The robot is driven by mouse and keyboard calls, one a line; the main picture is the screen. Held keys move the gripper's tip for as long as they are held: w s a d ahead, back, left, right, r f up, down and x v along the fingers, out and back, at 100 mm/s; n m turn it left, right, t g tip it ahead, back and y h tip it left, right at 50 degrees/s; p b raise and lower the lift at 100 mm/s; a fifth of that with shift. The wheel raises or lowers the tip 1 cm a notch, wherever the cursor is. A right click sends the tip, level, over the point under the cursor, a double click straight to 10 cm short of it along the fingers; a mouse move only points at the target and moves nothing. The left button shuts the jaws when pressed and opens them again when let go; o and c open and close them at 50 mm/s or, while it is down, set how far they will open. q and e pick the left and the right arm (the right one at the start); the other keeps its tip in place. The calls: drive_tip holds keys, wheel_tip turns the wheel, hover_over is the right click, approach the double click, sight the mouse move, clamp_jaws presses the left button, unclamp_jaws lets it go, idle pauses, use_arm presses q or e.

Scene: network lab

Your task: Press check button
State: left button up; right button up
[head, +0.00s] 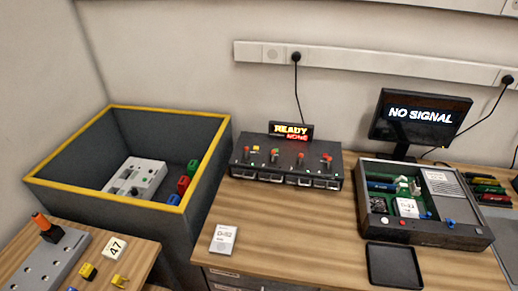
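No label reading "check" is legible, so I cannot tell which button is the check button. An open equipment case (425,232) stands on the right of the wooden desk. Its front edge carries a small red button (402,222) and a blue button (450,223). A black console (285,180) stands at the desk's back middle, with several red, orange and green knobs or plugs on top. Its small display (291,131) reads "READY" and "NONE". A monitor (420,118) behind the case reads "NO SIGNAL". Neither of my grippers is in view.
A yellow-rimmed grey bin (204,180) at left holds a white device (137,178) and coloured blocks. A white box (223,239) and black tray (394,265) lie on the desk. A side table with a grey rack (45,258) is at lower left. The desk's front middle is clear.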

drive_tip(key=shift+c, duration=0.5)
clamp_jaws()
